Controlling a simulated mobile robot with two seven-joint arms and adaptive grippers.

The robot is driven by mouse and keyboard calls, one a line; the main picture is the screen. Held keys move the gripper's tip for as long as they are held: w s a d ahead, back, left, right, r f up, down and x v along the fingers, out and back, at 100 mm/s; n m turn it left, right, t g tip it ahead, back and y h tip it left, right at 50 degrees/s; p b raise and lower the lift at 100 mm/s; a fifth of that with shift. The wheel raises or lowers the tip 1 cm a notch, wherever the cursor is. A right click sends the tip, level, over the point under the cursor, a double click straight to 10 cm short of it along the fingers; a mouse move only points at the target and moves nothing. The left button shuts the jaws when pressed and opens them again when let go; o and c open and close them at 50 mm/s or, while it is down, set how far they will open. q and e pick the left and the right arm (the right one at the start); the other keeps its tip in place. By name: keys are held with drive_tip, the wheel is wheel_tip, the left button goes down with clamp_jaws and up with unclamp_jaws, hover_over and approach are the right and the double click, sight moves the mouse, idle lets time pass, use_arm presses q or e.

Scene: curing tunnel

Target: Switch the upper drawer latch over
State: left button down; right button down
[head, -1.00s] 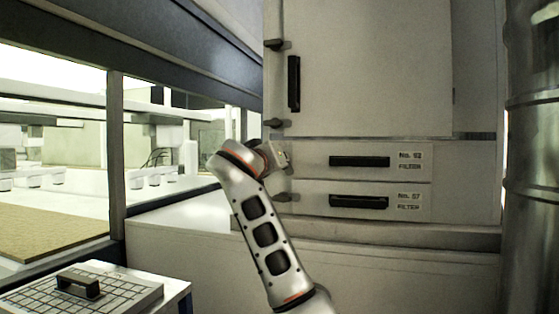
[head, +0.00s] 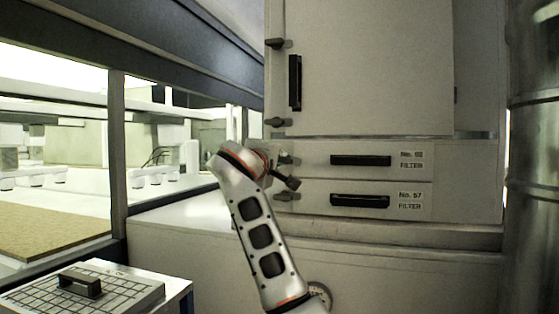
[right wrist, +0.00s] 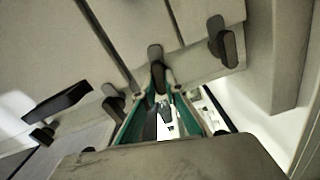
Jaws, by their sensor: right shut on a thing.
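The upper drawer latch (right wrist: 156,60) is a small dark lever on the pale cabinet, between the fingers of my right gripper (right wrist: 163,98) in the right wrist view. The gripper is shut on it, and its fingers hide part of the lever. In the head view my right gripper (head: 279,168) is at the left end of the upper drawer (head: 310,160) and largely covers the latch there. The upper drawer is shut, with a black bar handle (head: 361,160) and a filter label. My left gripper is out of view.
The lower drawer latch (right wrist: 226,46) and lower door latch (right wrist: 113,102) flank the held latch. Above is the cabinet door (head: 370,70) with its vertical handle (head: 295,82). A metal column (head: 534,150) stands right; a gridded panel (head: 125,290) lies at lower left.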

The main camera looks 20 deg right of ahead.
drive_tip(key=shift+n, duration=1.1)
drive_tip(key=c, duration=2.1)
unclamp_jaws()
